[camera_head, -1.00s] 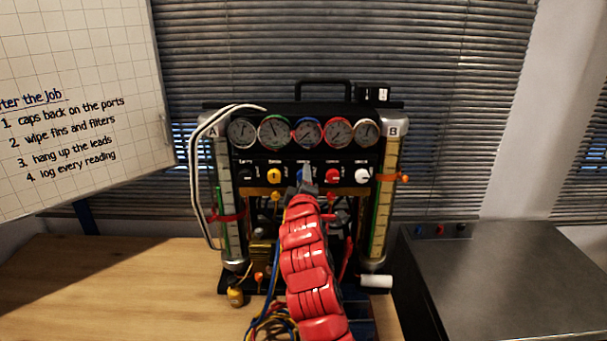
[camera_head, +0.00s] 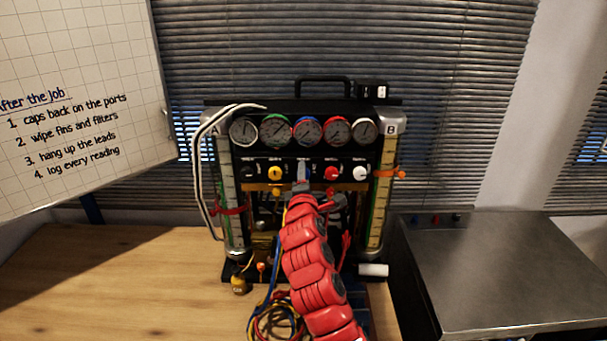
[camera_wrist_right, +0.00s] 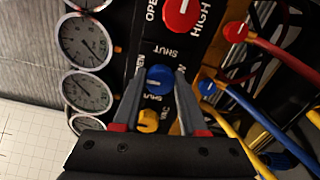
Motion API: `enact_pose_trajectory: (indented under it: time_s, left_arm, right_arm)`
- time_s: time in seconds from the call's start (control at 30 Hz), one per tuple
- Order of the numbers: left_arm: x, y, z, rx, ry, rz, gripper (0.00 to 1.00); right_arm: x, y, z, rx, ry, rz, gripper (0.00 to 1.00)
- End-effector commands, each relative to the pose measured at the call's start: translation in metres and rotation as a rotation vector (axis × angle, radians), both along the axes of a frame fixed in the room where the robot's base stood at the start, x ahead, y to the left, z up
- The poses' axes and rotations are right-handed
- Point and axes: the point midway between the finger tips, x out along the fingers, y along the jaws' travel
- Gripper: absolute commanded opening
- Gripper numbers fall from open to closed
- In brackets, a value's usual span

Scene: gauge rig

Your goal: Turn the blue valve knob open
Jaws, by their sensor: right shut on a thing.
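The blue valve knob (camera_wrist_right: 158,79) shows between the two fingers of my right gripper (camera_wrist_right: 160,85) in the right wrist view. The fingers are shut on it, one on each side. In the head view, my right gripper (camera_head: 303,178) reaches the middle of the knob row on the gauge rig (camera_head: 310,112) and hides the blue knob there. The blue-rimmed gauge (camera_head: 308,130) is just above. My left gripper is not in view.
A yellow knob (camera_head: 275,173) and a black knob are left of the gripper; a red knob (camera_head: 331,173) and a white knob (camera_head: 360,173) are right. Coloured hoses (camera_head: 275,322) lie in front of the rig. The wooden bench (camera_head: 120,280) is clear at left.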

Motion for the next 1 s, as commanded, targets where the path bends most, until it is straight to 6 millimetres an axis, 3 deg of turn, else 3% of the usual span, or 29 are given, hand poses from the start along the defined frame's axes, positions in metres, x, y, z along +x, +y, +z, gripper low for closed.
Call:
enact_pose_trajectory:
  time_s: [0.33,0.37,0.5,0.83,1.0]
  left_arm:
    - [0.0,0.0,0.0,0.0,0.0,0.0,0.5]
    - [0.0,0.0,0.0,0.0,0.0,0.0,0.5]
    - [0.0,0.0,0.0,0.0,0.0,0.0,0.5]
    - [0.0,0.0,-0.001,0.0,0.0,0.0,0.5]
    - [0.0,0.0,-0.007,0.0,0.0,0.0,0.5]
  right_arm:
    - [0.0,0.0,0.0,-0.003,0.0,0.0,0.0]
    - [0.0,0.0,-0.001,-0.003,0.0,0.0,0.47]
    - [0.0,0.0,0.0,-0.002,0.0,0.0,0.72]
    - [-0.001,0.0,-0.001,-0.002,0.0,0.0,0.72]
    - [-0.013,0.0,-0.002,-0.002,-0.003,0.001,0.72]
